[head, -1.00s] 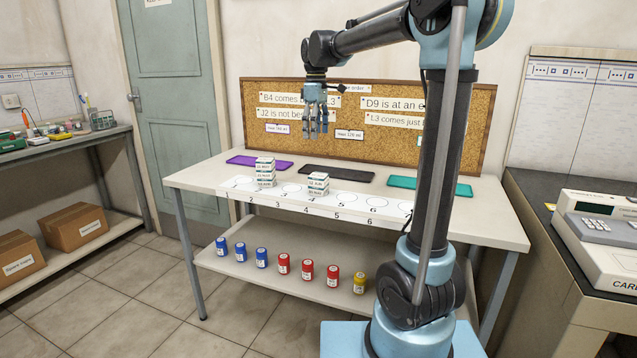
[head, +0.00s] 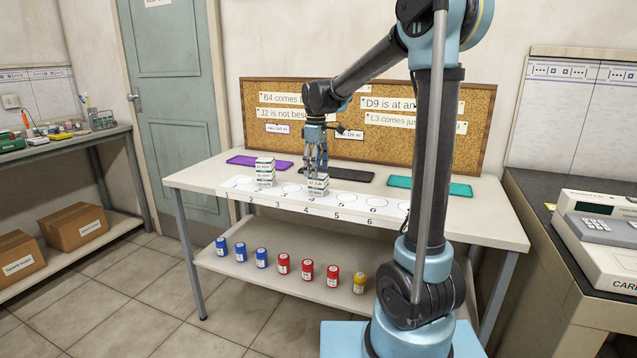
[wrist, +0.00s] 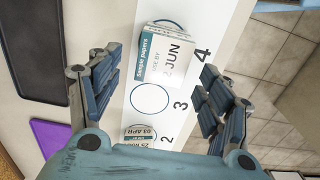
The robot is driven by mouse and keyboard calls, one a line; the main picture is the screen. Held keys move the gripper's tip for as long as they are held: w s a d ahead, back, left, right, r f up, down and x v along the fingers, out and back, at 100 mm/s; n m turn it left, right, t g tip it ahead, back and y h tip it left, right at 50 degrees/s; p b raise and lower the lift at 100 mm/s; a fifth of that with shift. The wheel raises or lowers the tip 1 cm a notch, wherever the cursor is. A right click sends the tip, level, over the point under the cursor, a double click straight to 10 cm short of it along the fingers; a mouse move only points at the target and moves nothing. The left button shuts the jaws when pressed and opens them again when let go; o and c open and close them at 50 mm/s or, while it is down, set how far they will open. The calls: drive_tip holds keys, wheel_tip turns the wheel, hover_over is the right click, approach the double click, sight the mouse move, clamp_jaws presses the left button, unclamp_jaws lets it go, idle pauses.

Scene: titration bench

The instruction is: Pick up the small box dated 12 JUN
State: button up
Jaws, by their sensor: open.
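A small white box (wrist: 167,57) with a teal "Sample papers" label is on top in the wrist view, and its print reads JUN with the day partly legible. It is the top of a short stack (head: 318,187) at circle 4 in the head view. My gripper (head: 315,171) is open and points down just over this stack. In the wrist view the box shows between and slightly beyond my spread fingers (wrist: 161,62), with neither finger clearly touching it.
Circle 3 (wrist: 149,98) between the stacks is empty. Purple (head: 259,161), black (head: 337,174) and teal (head: 428,187) mats lie behind the numbered strip. A cork board (head: 300,90) stands along the back. Several coloured bottles (head: 306,269) stand on the lower shelf.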

drive_tip(key=shift+f, duration=1.6)
drive_tip(key=c, duration=1.1)
drive_tip(key=shift+c, duration=0.2)
